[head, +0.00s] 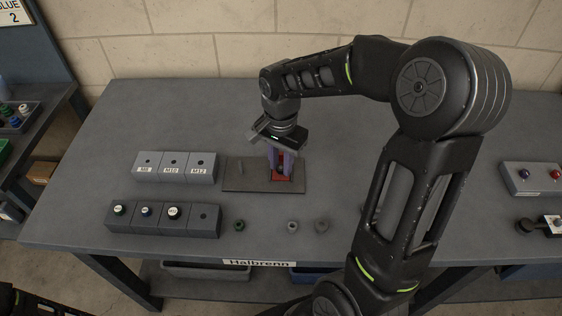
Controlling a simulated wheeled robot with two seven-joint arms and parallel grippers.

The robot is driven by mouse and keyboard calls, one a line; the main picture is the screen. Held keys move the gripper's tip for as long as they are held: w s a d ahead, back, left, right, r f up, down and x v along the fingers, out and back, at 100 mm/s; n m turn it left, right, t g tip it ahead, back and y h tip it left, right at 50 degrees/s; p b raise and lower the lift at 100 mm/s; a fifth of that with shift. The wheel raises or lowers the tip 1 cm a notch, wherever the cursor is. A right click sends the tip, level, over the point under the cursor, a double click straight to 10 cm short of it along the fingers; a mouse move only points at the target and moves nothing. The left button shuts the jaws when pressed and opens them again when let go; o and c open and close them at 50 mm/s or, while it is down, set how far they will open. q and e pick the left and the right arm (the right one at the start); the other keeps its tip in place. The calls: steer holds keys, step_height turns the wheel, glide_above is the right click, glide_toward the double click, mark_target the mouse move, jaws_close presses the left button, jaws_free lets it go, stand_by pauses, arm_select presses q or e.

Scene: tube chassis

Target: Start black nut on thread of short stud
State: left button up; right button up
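My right gripper (280,166) points down over a red block (283,179) on the dark plate (235,186). Its two purple fingers stand a little apart, and something dark shows low between them. It is too small to tell whether the fingers press on it or whether it is the black nut. A thin upright stud (240,169) shows on the left part of the plate; I cannot tell if it is the short stud. Any stud at the red block is hidden by the fingers.
A grey block row labelled M8, M10, M12 (174,176) and a row with knobs (147,228) stand left of the plate. A dark greenish nut (239,225) and two grey nuts (292,226) (321,226) lie in front. A box with coloured buttons (533,190) is far right.

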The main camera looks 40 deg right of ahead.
steer(key=o, duration=0.4)
steer(key=shift+c, duration=0.2)
steer(key=shift+r+b, duration=0.3)
steer(key=shift+r, duration=3.6)
